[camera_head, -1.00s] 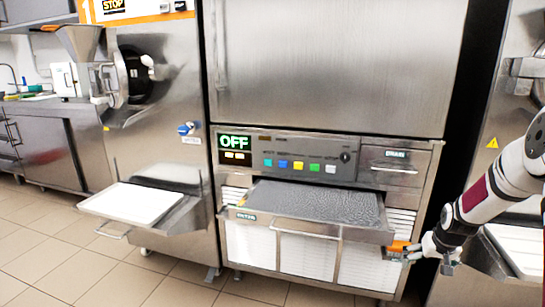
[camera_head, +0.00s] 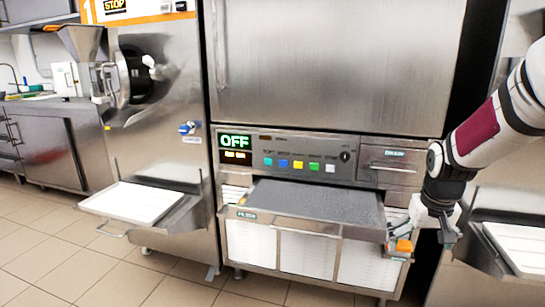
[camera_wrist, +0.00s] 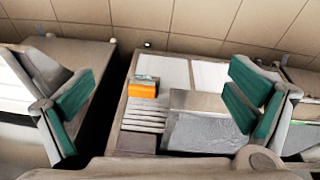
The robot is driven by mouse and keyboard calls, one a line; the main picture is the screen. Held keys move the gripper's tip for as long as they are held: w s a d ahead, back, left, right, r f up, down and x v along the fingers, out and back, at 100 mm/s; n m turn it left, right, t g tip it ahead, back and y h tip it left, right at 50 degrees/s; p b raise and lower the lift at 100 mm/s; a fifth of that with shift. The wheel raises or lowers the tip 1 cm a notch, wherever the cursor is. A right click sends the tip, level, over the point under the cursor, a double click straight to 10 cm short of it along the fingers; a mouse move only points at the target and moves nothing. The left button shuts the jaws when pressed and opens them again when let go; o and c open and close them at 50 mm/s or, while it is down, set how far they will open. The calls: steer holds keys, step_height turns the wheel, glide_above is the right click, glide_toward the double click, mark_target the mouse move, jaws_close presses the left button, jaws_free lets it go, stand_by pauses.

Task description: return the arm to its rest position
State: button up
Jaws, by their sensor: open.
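My arm comes in from the right in the head view. My gripper (camera_head: 424,236) is at its lower end, beside the right front corner of the pulled-out filter drawer (camera_head: 260,214). In the wrist view my gripper (camera_wrist: 160,105) is open, its teal-padded fingers wide apart with nothing held between them. An orange block (camera_head: 404,246) shows just below and left of the gripper. It also appears between the fingers in the wrist view (camera_wrist: 143,90), apart from both pads.
The freezer's panel (camera_head: 285,157) reads OFF. A machine with a white tray (camera_head: 132,203) stands at left. Another white tray (camera_head: 520,248) is at lower right, close to my gripper. Tiled floor (camera_head: 60,255) is clear at lower left.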

steer(key=s+a+r+g, duration=0.1)
steer(key=s+a+r, duration=0.35)
steer(key=s, duration=0.35)
steer(key=s+a+r, duration=0.4)
steer(key=s+a, duration=0.1)
steer(key=s, duration=0.4)
steer(key=s+a+n+g+y, duration=0.1)
steer(key=s+a, duration=0.2)
steer(key=s, duration=0.7)
steer(key=s+a+n+g, duration=0.1)
steer(key=s+a, duration=0.2)
steer(key=s, duration=0.7)
step_height(320, 180, up, 32)
steer(key=d+t+p, duration=0.1)
steer(key=t+p, duration=0.3)
steer(key=p, duration=2.6)
steer(key=shift+w, duration=0.3)
